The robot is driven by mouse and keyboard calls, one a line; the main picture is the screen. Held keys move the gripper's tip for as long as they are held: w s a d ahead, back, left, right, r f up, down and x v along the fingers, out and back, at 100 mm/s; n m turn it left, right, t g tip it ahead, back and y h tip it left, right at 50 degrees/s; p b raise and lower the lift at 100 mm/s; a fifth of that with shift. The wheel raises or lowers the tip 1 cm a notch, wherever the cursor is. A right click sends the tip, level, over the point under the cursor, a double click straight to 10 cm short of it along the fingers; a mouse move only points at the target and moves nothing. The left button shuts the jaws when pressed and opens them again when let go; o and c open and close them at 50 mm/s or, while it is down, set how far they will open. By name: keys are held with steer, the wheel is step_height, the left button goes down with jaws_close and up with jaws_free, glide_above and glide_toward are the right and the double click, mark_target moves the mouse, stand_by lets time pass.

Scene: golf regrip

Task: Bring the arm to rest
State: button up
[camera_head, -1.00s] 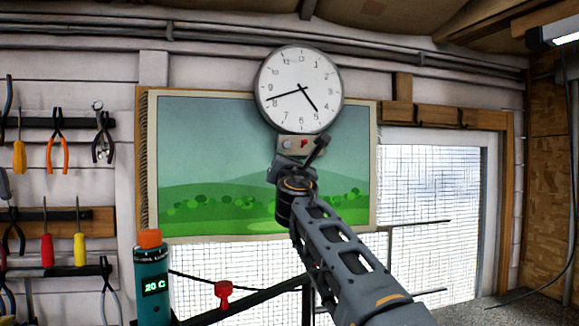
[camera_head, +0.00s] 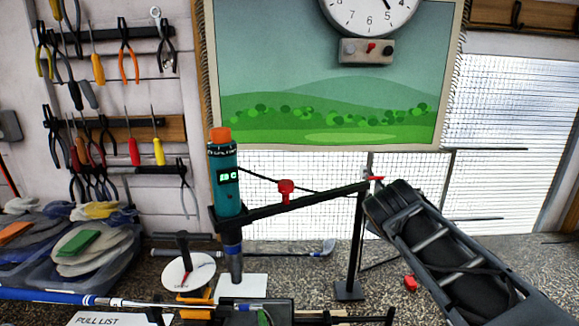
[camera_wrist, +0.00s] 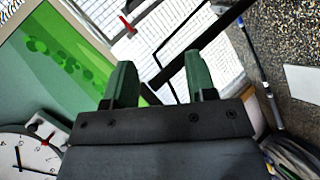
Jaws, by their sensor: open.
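My gripper (camera_wrist: 160,80) shows in the wrist view with its two green-tipped fingers spread apart. Nothing is between them. Beyond the fingers are the white mesh wall and part of a dark stand. In the head view my arm (camera_head: 440,245) comes in from the lower right, and my gripper cannot be made out there.
A teal bottle (camera_head: 226,190) with an orange cap stands on a dark bar left of my arm. A wall clock (camera_head: 366,10) and tool racks hang behind. A golf club (camera_head: 290,251) lies on the speckled bench.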

steer(key=s+f+m+g, duration=0.1)
steer(key=s+f+m, duration=0.1)
steer(key=s+f, duration=0.1)
steer(key=s+a+f+m+g+y, duration=0.1)
steer(key=s+f+m+g, duration=0.1)
steer(key=f, duration=0.3)
steer(key=s+f+m+g+y, duration=0.1)
steer(key=s+f+m, duration=0.1)
steer(key=s+f, duration=0.2)
steer(key=shift+s+a+f, duration=0.1)
steer(key=shift+s+a, duration=0.05)
steer(key=shift+a, duration=0.15)
steer(key=s+a+f+m+g+y, duration=0.2)
steer(key=s+f+m, duration=0.2)
steer(key=s+f, duration=0.3)
steer(key=shift+a+g, duration=0.35)
steer(key=shift+g, duration=0.05)
